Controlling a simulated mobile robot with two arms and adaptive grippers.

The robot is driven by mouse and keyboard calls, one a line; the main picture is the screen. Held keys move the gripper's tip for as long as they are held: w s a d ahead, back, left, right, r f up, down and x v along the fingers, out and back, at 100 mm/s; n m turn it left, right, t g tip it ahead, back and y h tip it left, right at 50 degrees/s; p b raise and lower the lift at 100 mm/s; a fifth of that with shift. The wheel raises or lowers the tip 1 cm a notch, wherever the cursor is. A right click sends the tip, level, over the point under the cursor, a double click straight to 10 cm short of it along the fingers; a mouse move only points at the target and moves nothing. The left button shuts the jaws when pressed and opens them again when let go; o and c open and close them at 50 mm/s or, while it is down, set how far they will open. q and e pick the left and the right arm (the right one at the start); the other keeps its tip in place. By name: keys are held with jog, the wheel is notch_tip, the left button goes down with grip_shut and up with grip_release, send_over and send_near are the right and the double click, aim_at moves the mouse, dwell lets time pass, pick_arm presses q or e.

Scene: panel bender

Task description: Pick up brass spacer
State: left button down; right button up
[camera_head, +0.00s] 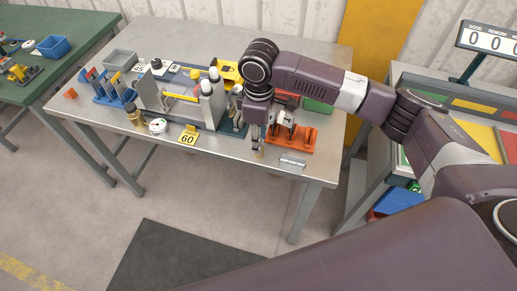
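My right gripper (257,146) points down over the front part of the grey metal table, just left of the orange rack. A small tan or brass-coloured bit shows at its fingertips; it is too small to tell whether it is the brass spacer or whether the fingers hold it. A larger brass-coloured cylinder (134,117) stands upright at the left front of the table, beside a round dial gauge (158,126). My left gripper is not in view.
The orange rack (291,136) stands close to the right gripper. A yellow "60" sign (188,136), the bender with grey posts (212,100) and a blue rack (113,92) stand further left. A small metal plate (292,162) lies near the front edge.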

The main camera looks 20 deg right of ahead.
notch_tip(320, 180, down, 4)
jog(key=shift+f+p, duration=0.1)
jog(key=shift+p, duration=0.3)
grip_shut()
jog(key=shift+r, duration=0.25)
